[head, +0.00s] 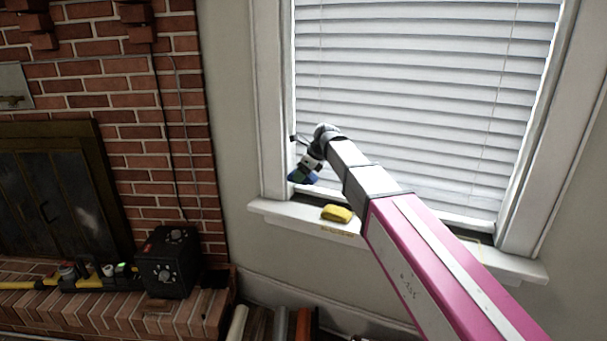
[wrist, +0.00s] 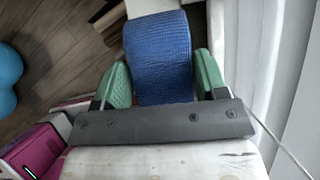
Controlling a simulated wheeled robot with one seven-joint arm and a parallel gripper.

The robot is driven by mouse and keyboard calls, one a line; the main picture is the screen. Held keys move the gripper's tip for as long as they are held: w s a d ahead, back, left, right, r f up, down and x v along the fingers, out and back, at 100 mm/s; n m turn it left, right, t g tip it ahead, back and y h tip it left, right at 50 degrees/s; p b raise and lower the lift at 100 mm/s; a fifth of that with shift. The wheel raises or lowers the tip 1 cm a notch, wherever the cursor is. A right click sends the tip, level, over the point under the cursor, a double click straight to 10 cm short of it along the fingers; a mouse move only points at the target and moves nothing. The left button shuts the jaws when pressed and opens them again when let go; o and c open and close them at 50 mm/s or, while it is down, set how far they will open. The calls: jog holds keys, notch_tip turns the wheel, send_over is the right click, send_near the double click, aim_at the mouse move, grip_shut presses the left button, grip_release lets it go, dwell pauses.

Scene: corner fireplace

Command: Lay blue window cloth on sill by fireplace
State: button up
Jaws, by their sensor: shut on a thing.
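The blue window cloth (wrist: 160,62) is a ribbed blue block between the two green fingers of my gripper (wrist: 162,76) in the wrist view. My gripper is shut on it. In the head view my gripper (head: 304,173) is small and partly hidden by its own wrist, with a bit of blue at its tip. It is in front of the lower left of the window, and appears above the left part of the white sill (head: 268,209). The fireplace (head: 62,195) is to the left, in a brick wall.
A yellow sponge-like block (head: 337,213) lies on the sill, right of my gripper. White blinds (head: 430,90) hang behind my arm. A black box with knobs (head: 168,264) stands on the brick hearth (head: 120,310). The left end of the sill looks bare.

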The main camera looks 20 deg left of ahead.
jog(key=shift+f, duration=5.35)
jog(key=shift+f, duration=0.65)
jog(key=o, duration=1)
